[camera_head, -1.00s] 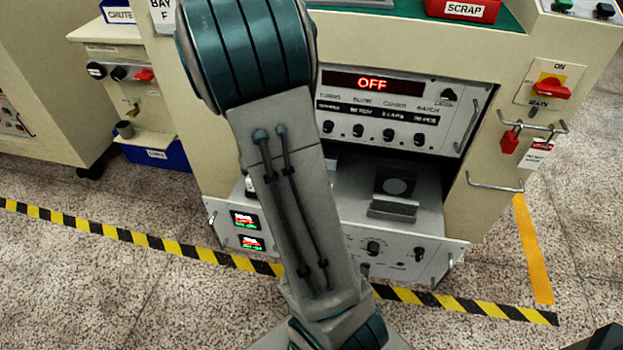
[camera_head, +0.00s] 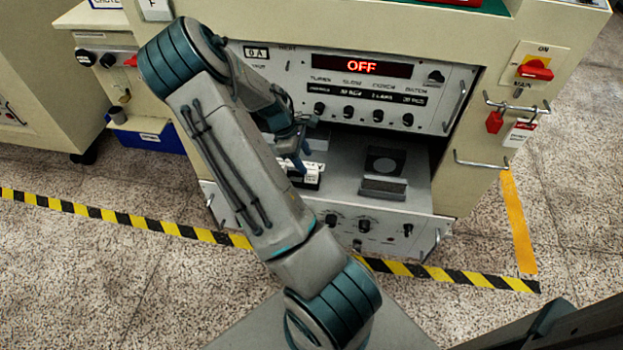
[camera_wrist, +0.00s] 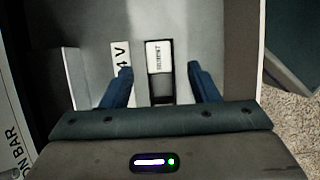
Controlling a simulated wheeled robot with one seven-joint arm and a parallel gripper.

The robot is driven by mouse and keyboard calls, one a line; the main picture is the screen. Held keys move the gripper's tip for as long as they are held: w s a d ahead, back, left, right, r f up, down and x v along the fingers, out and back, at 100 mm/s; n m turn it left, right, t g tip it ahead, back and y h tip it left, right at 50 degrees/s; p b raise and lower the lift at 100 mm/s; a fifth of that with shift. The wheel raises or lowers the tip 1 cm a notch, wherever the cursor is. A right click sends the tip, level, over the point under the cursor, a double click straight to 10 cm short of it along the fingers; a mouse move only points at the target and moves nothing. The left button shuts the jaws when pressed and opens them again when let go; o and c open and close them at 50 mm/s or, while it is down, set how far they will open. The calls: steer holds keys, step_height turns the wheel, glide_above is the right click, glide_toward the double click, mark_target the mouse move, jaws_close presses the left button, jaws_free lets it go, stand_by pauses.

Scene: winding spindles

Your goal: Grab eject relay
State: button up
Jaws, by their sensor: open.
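A dark block with a white label, apparently a relay (camera_wrist: 160,56), sits in the drawer between my fingers in the wrist view; its small lettering runs sideways and I cannot read it surely. My gripper (camera_wrist: 160,70) is open, with one blue finger on each side of the block and a gap to both. In the head view my gripper (camera_head: 299,164) reaches into the pulled-out drawer, above dark blocks with white labels (camera_head: 310,178). My arm hides part of that area.
A white label ending in "4 V" (camera_wrist: 120,60) lies beside the left finger.

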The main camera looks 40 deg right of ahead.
mark_target(310, 170)
steer(key=b+x, duration=0.2)
steer(key=x, duration=0.4)
steer(key=shift+d+f, duration=0.15)
steer(key=shift+f, duration=0.15)
steer(key=c, duration=1.1)
